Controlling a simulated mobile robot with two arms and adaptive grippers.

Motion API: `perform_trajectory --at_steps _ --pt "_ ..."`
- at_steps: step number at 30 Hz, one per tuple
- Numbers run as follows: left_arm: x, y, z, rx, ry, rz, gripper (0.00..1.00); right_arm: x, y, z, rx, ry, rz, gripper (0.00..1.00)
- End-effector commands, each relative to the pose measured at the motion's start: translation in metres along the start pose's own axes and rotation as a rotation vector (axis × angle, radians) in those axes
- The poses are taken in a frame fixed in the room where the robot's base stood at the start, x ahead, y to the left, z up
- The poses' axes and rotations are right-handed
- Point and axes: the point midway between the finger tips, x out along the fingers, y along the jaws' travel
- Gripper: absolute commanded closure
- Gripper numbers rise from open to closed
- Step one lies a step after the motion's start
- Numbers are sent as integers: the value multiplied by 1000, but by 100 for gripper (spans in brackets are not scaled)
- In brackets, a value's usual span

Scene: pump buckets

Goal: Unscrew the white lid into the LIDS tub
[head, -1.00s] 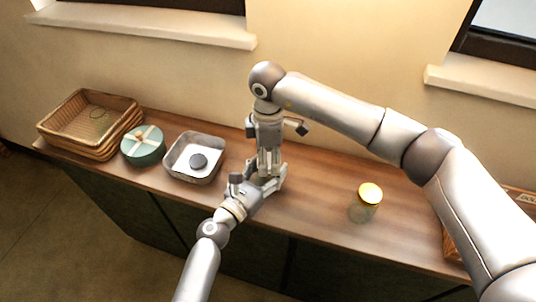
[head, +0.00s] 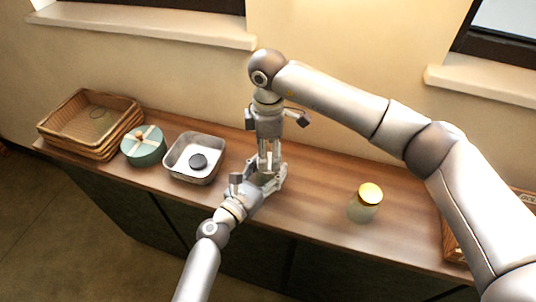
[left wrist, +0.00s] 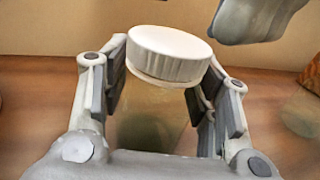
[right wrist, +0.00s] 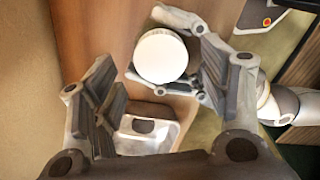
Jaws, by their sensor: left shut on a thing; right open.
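A white ribbed lid (left wrist: 168,55) sits on top of a clear jar (left wrist: 150,120) in the left wrist view; whether it is loose cannot be seen. My left gripper (head: 268,183) is shut around the jar, with one finger on each side below the lid. My right gripper (head: 268,165) points down above the lid, open and empty. The right wrist view shows the lid (right wrist: 162,56) from above, apart from the right fingers.
A gold-lidded jar (head: 366,201) stands to the right on the wooden counter (head: 310,190). A green round box (head: 143,150) and stacked wicker baskets (head: 85,125) are at the left. Another basket (head: 453,240) is partly hidden behind my right arm. The counter around the gold-lidded jar is clear.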

Motion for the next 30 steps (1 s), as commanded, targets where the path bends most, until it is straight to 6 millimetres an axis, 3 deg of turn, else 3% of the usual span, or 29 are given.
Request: perform_trajectory --at_steps 4,11,12,17,30 --pt "0 0 -1 0 1 0 100 -18 0 0 -1 0 1 31" --pt "0 0 0 0 1 0 100 -20 0 0 -1 0 -1 31" --pt "0 0 0 0 1 0 40 -20 0 0 -1 0 -1 31" --pt "0 0 0 0 1 0 20 -20 0 0 -1 0 -1 31" --pt "-8 0 -1 1 2 1 20 -20 0 0 -1 0 -1 31"
